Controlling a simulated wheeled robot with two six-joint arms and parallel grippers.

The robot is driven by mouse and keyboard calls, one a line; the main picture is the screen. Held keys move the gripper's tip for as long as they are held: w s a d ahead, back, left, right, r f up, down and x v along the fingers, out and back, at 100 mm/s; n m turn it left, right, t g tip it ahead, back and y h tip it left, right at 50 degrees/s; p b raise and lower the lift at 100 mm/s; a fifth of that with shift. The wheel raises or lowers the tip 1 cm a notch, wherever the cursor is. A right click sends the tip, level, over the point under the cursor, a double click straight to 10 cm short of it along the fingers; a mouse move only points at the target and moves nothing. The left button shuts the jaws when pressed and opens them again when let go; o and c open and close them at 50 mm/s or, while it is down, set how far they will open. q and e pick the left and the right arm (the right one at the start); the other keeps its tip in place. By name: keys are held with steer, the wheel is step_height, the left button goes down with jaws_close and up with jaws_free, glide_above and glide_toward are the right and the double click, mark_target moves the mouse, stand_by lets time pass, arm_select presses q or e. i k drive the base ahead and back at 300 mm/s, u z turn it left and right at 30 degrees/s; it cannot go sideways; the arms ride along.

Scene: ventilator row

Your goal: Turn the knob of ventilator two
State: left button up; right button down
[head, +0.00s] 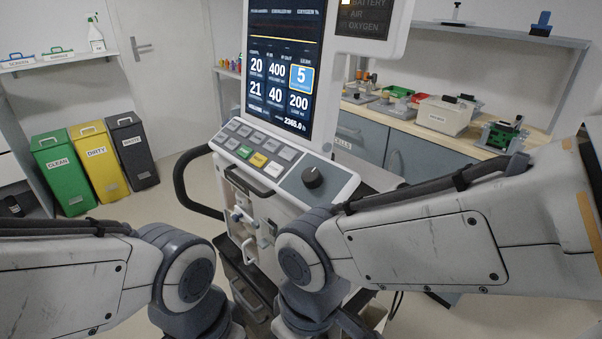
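A ventilator (230,191) stands upright in front of me. Its dark round knob (312,177) is on the right end of the sloped control panel, beside rows of buttons (258,160). Its lit screen (284,62) above shows several numbers, with one tile highlighted in blue. I cannot read a number that marks which ventilator this is. My left and right arms reach in from the sides and bend downward in front of the ventilator's lower part. Neither gripper shows. Nothing of mine covers the knob.
A dark curved handle (180,184) sticks out at the ventilator's left. Green (60,172), yellow (99,160) and dark (133,150) bins stand by the left wall. A wooden-topped bench (398,121) with equipment runs behind at the right. The space just above the knob is free.

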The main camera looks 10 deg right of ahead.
mark_target(311, 178)
steer(key=z, duration=1.85)
steer(key=k, duration=0.85)
steer(key=u, duration=1.55)
steer(key=i, duration=0.5)
steer(key=u, duration=0.05)
